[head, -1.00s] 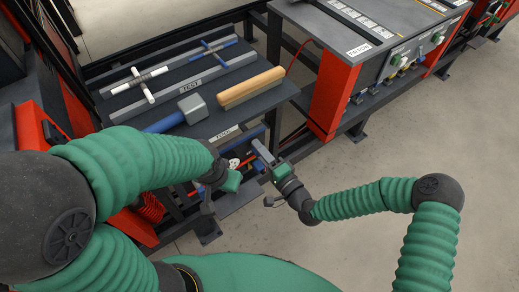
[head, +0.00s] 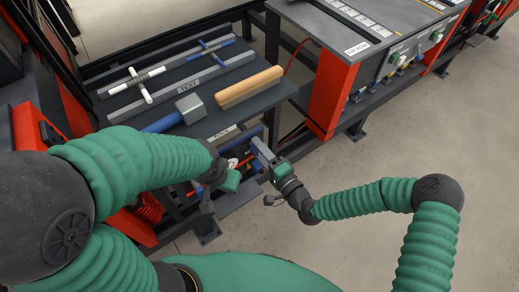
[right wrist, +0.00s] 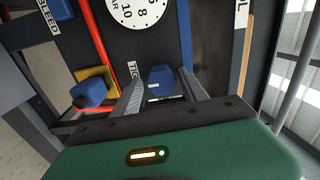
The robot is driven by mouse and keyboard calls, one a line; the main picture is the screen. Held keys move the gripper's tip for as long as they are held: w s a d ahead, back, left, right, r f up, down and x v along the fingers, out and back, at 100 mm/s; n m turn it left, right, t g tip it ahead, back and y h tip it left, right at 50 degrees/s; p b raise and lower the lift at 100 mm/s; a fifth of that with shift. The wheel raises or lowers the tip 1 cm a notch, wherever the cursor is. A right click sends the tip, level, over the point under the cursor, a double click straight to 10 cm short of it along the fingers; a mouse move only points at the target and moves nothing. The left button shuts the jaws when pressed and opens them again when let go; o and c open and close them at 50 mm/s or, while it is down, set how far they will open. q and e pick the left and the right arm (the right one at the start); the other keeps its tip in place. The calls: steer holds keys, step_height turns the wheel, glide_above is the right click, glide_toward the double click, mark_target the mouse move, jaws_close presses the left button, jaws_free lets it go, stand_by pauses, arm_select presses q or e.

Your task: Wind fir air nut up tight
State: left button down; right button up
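In the right wrist view a blue nut (right wrist: 161,79) stands out from a dark panel below a round white pressure gauge (right wrist: 137,8). A label partly reading "TIG" is beside it. My right gripper (right wrist: 161,88) has its two fingers apart, one on each side of the nut as seen here. I cannot tell whether they touch it. In the head view my right gripper (head: 258,146) points at the panel under the tool shelf, and the nut cannot be made out.
A blue knob on a yellow plate (right wrist: 96,88) is left of the nut, near a "BLEED" label and a red pipe (right wrist: 100,45). The tool shelf (head: 222,115) holds a mallet (head: 178,112), a wooden block (head: 250,87) and T-handled tools. Open floor lies at right.

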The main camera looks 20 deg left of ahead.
steer(key=p+v, duration=0.2)
steer(key=v, duration=1.5)
steer(key=shift+p, duration=0.3)
steer(key=shift+a+f, duration=0.1)
steer(key=shift+f, duration=0.05)
